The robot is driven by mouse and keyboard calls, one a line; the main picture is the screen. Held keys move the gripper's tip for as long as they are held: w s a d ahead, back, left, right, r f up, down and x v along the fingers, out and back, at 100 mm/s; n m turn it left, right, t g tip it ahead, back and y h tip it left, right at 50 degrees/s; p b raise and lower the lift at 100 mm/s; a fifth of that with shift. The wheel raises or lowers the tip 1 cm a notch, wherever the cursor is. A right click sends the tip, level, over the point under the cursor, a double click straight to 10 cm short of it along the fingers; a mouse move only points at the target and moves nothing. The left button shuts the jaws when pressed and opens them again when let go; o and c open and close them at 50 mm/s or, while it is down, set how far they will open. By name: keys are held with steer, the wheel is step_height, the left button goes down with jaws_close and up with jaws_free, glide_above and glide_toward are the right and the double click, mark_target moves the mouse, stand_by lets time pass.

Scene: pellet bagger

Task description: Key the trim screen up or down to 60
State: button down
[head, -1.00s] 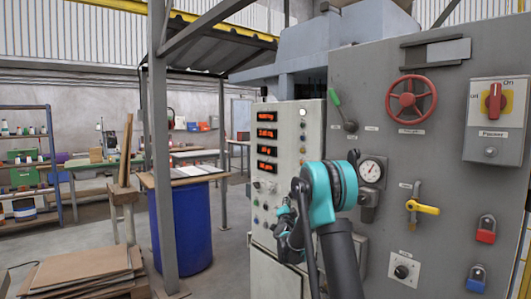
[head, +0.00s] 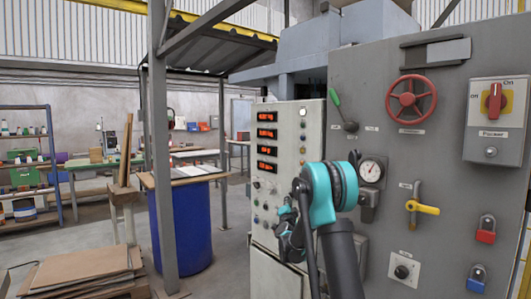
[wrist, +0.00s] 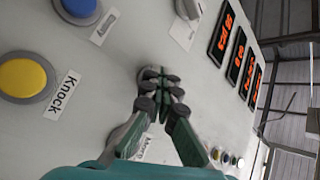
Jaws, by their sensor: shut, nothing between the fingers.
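The light grey control panel (head: 290,150) carries a column of red-digit screens (head: 266,133), which also show at the right of the wrist view (wrist: 221,33). The digits are too small or slanted to read surely, and I cannot tell which screen is the trim one. My gripper (wrist: 163,78) is shut and empty, its fingertips together close over the panel face. Whether they touch it, I cannot tell. A small knob or switch (wrist: 188,8) shows beyond the fingertips. In the head view my gripper is partly hidden by my arm.
A yellow button (wrist: 22,78) labelled "Knock" and a blue button (wrist: 80,8) lie left of my fingers. Several small buttons (wrist: 225,158) show low right. The grey cabinet (head: 380,240) beside the panel has a red handwheel (head: 411,99) and a yellow-handled valve (head: 424,208).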

steer(key=shift+s+a, duration=0.25)
steer(key=shift+a, duration=0.1)
steer(key=s+a, duration=0.3)
steer(key=a, duration=0.2)
steer(key=shift+s, duration=0.3)
stand_by(0.4)
steer(key=s+a+f+n+g+y, duration=0.1)
steer(key=s+f+n+g+y, duration=0.1)
steer(key=s+n, duration=0.35)
steer(key=s+a+f+n+g+y, duration=0.1)
steer(key=s+f+n+g+y, duration=0.15)
steer(key=s, duration=0.65)
steer(key=s+a+f+n+g+y, duration=0.1)
steer(key=s+f+n+g+y, duration=0.2)
steer(key=s, duration=0.4)
steer(key=s+d+f+n+g+h, duration=0.1)
steer(key=s+f, duration=0.4)
steer(key=s, duration=0.5)
steer(key=s+d+f+g+h, duration=0.1)
steer(key=s+d+f+g, duration=0.3)
steer(key=s, duration=0.7)
steer(key=s+d+f+n+g+h, duration=0.1)
steer(key=s+d+f+g+h, duration=0.1)
steer(key=s+f, duration=0.5)
steer(key=s+d+g, duration=0.1)
steer(key=s+d, duration=0.1)
steer(key=s, duration=0.1)
steer(key=shift+s+f+n, duration=0.15)
steer(key=shift+s+n, duration=0.15)
steer(key=shift+s, duration=0.05)
